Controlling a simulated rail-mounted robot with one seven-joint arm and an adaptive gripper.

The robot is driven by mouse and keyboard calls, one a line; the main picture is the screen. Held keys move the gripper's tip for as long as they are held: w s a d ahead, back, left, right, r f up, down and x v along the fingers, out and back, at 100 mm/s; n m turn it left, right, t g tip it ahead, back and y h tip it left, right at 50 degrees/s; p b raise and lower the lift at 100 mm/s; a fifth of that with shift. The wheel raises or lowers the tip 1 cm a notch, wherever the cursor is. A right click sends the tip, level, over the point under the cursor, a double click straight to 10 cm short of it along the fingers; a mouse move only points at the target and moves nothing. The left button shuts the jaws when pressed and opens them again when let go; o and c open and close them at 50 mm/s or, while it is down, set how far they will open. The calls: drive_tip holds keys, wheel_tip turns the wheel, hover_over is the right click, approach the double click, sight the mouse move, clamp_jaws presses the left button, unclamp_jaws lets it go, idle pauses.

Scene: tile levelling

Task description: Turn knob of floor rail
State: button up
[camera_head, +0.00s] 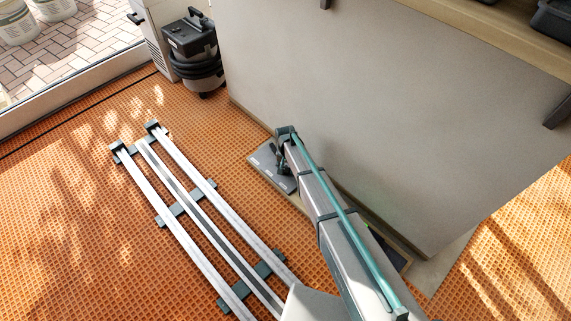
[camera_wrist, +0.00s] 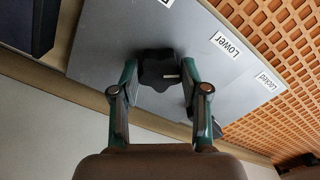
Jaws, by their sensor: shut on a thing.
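A black lobed knob (camera_wrist: 158,68) sits on a grey plate (camera_wrist: 105,40) in the wrist view. The plate bears white labels reading "Lower" (camera_wrist: 226,45) and "Locked" (camera_wrist: 270,82). A small light mark shows on the knob's right side. My gripper (camera_wrist: 158,74) has its two green fingers on either side of the knob and is shut on it. In the head view my gripper (camera_head: 281,163) reaches down to the grey plate (camera_head: 262,160) beside the wall, and my arm hides part of it. The silver floor rails (camera_head: 205,225) lie to the left on dark cross pieces.
A grey wall panel (camera_head: 330,90) stands close behind my arm. A black vacuum (camera_head: 195,55) stands at the back, and white buckets (camera_head: 18,25) are beyond the doorway. A shelf (camera_head: 490,35) overhangs at upper right. The orange floor mat (camera_head: 70,210) is open at the left.

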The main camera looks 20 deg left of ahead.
sight(286, 169)
idle(0.3)
drive_tip(key=o, duration=1.1)
drive_tip(key=shift+o, duration=0.2)
drive_tip(key=shift+r, duration=0.15)
wheel_tip(286, 169, up, 12)
